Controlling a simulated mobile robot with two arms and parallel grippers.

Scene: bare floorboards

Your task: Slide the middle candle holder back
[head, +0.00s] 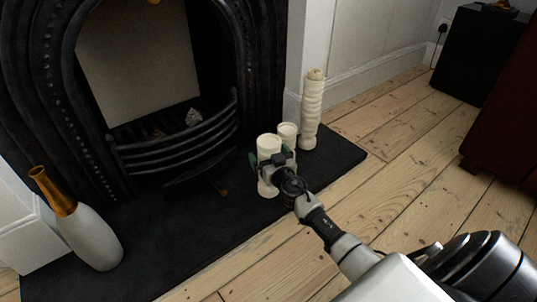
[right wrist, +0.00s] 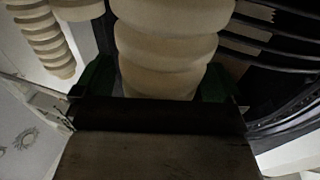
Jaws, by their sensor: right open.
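Three cream ribbed candle holders stand upright on the dark hearth slab (head: 190,235). The tall one (head: 312,112) is at the right, a small one (head: 288,133) is between, and a medium-height one (head: 268,146) is nearest the grate. My right gripper (head: 271,161) is open, its green-tipped fingers on either side of this medium holder. In the right wrist view the holder (right wrist: 170,40) fills the space between the fingers (right wrist: 153,88); I cannot tell whether they touch it. My left gripper is not in view.
The black fireplace with its curved grate (head: 180,150) is behind and left of the holders. A white vase with a gold neck (head: 88,232) stands at the left of the hearth. Bare floorboards (head: 390,155) are free to the right.

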